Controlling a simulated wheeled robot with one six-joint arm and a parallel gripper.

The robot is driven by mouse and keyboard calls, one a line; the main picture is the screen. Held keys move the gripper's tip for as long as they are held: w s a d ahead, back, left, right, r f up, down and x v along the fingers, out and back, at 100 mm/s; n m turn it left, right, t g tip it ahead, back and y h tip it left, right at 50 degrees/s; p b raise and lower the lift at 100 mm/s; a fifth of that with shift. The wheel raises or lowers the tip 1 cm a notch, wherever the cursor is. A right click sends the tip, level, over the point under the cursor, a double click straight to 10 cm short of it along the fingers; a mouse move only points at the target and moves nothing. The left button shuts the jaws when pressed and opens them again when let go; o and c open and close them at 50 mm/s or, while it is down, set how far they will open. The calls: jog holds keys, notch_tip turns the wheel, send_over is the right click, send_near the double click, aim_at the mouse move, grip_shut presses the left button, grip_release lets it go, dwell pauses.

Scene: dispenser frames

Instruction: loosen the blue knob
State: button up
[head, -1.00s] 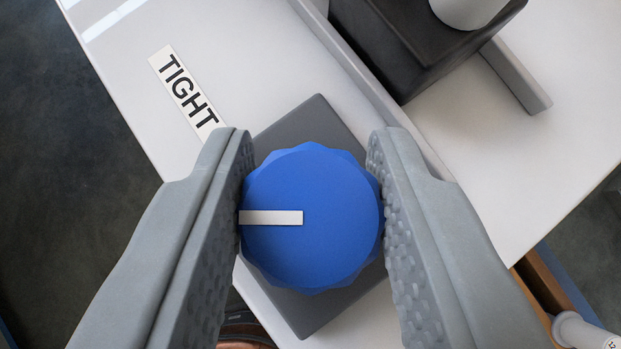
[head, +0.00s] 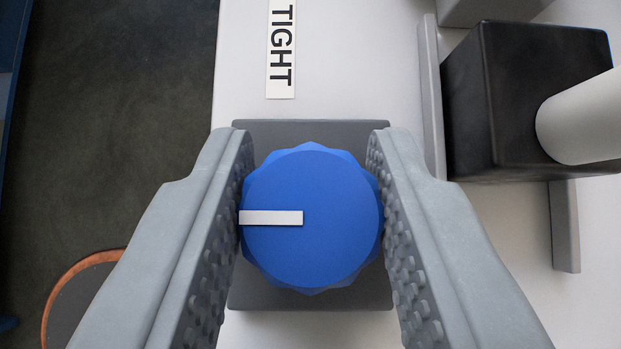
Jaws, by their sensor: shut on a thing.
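The blue knob (head: 330,240) sits on a dark grey square base plate (head: 310,132) in the middle of the head view. It is faceted round its rim, with a white pointer line (head: 270,217) running from near its centre to its left edge. My gripper (head: 311,205) is shut on the knob, one textured finger at its left side and one at its right. A white label reading TIGHT (head: 281,50) lies on the pale surface above the base plate. The knob's lower sides are hidden by the fingers.
A black block (head: 500,100) with a pale cylinder (head: 585,115) stands at the right, beside a grey rail (head: 432,95). The pale panel's (head: 240,85) left edge drops to a dark floor (head: 120,120). A round, orange-rimmed object (head: 85,300) is at lower left.

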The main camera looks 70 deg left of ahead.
dwell(0.4)
jog(key=o, duration=1)
jog(key=shift+d, duration=0.1)
jog(key=v, duration=1.7)
jog(key=shift+d, duration=0.15)
